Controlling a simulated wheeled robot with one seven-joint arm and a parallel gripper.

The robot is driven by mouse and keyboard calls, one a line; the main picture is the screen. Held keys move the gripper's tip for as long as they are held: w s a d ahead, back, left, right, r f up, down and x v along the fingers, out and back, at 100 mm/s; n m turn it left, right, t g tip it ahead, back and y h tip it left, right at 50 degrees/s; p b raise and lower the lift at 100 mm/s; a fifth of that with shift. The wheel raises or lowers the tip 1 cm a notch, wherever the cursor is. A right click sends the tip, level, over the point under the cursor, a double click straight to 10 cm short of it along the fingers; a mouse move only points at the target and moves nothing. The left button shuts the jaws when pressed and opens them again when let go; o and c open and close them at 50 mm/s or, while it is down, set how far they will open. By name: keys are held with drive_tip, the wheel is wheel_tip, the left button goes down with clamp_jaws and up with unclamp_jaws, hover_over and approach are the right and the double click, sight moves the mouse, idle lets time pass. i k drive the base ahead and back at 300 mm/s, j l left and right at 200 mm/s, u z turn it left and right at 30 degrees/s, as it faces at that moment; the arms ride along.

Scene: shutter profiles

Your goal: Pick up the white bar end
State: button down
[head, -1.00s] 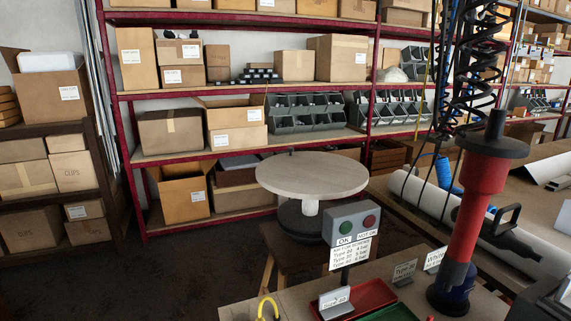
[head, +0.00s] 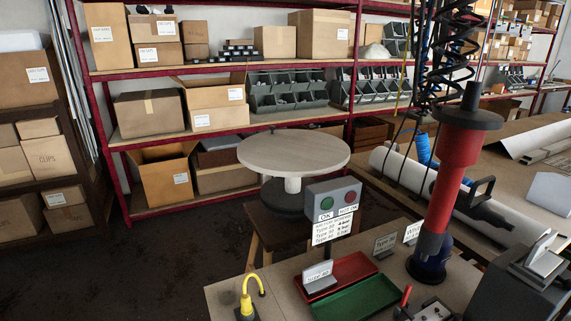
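I cannot pick out a white bar end for certain. Pale candidates are a light, tilted piece (head: 540,252) on the grey machine at the lower right, and a white panel (head: 548,192) on the right bench. My gripper is not in view.
A bench (head: 228,292) at the front holds a red tray (head: 350,270), a green tray (head: 375,292), a yellow hook (head: 248,292), an OK/NOT OK button box (head: 333,197) and a red and black column (head: 456,165). A round table (head: 293,150) stands behind. Dark floor (head: 90,270) is clear at left.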

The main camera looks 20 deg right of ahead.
sight(540, 262)
drive_tip(key=z, duration=1.25)
